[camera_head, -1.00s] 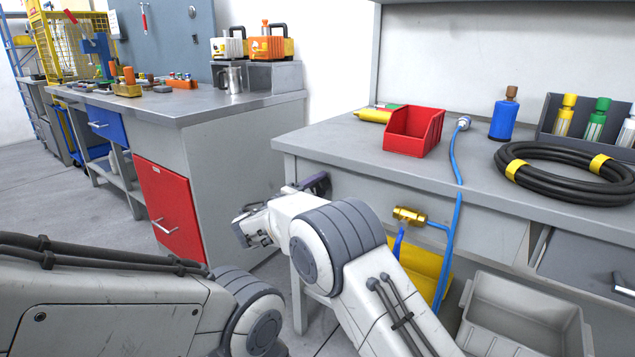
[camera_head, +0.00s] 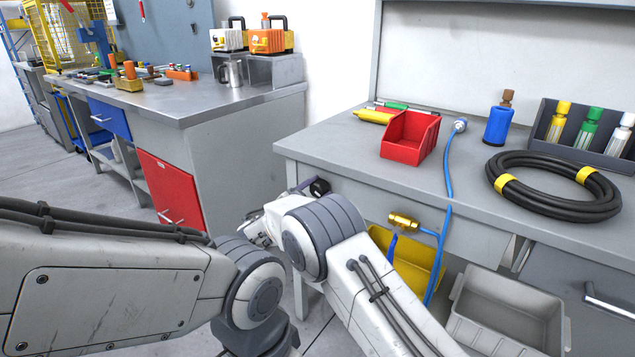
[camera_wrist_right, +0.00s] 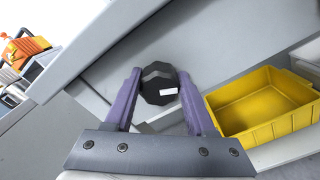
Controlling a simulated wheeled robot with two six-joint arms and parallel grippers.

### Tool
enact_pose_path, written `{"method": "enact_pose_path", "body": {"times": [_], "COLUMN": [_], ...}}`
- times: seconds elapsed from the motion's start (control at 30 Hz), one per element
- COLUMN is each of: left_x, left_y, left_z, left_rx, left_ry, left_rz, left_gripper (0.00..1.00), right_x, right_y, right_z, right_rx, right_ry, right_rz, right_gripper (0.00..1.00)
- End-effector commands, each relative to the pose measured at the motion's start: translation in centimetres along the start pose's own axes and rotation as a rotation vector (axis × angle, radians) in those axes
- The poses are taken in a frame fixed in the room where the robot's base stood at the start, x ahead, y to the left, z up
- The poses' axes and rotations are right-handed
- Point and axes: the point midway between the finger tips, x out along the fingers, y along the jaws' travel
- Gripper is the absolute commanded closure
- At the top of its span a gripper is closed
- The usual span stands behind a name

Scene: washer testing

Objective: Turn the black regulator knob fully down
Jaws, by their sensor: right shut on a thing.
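The black regulator knob (camera_wrist_right: 159,84) is faceted, with a small white mark on its face. It shows in the right wrist view on the grey front of the workbench. My right gripper (camera_wrist_right: 160,73) has its purple fingers on both sides of the knob and is shut on it. In the head view the knob (camera_head: 320,187) shows as a small dark shape at the bench's left front corner, with the fingers of my right gripper (camera_head: 307,186) at it. My left arm comes in from the left, but its gripper is not in view.
A brass fitting (camera_head: 404,221) with a blue hose sticks out of the bench front, right of the knob. A yellow bin (camera_wrist_right: 262,103) and a grey bin (camera_head: 510,310) are below. A red bin (camera_head: 407,137) and a coiled black hose (camera_head: 553,205) lie on the bench.

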Motion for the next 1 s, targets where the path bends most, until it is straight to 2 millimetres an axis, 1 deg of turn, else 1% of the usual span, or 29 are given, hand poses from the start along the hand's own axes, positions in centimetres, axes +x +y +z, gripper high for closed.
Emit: {"method": "enact_pose_path", "body": {"times": [0.03, 0.1, 0.3, 0.5, 0.7, 1.0], "left_x": [-0.8, -1.4, -2.5, -3.2, -3.6, -3.6], "left_y": [0.1, 0.1, 0.2, 0.2, 0.3, 0.3], "left_z": [-0.1, -0.1, -0.1, -0.2, -0.2, -0.2], "left_rx": [0.000, 0.000, 0.000, 0.000, 0.000, 0.000], "left_ry": [0.000, 0.000, 0.000, 0.000, 0.000, 0.000], "left_rz": [0.000, 0.000, 0.000, 0.000, 0.000, 0.000], "left_gripper": [1.00, 1.00, 1.00, 1.00, 1.00, 1.00], "right_x": [-0.1, -0.1, -0.1, -0.1, -0.1, -0.1], "right_y": [0.2, 0.2, 0.2, 0.2, 0.1, 0.1], "right_z": [0.2, 0.2, 0.1, 0.0, -0.1, -0.2], "right_rx": [-0.044, -0.105, -0.256, -0.361, -0.418, -0.439], "right_ry": [0.001, 0.001, 0.001, 0.001, 0.001, 0.002], "right_rz": [-0.002, -0.002, -0.002, -0.002, -0.002, -0.002], "right_gripper": [1.00, 1.00, 1.00, 1.00, 1.00, 1.00]}}
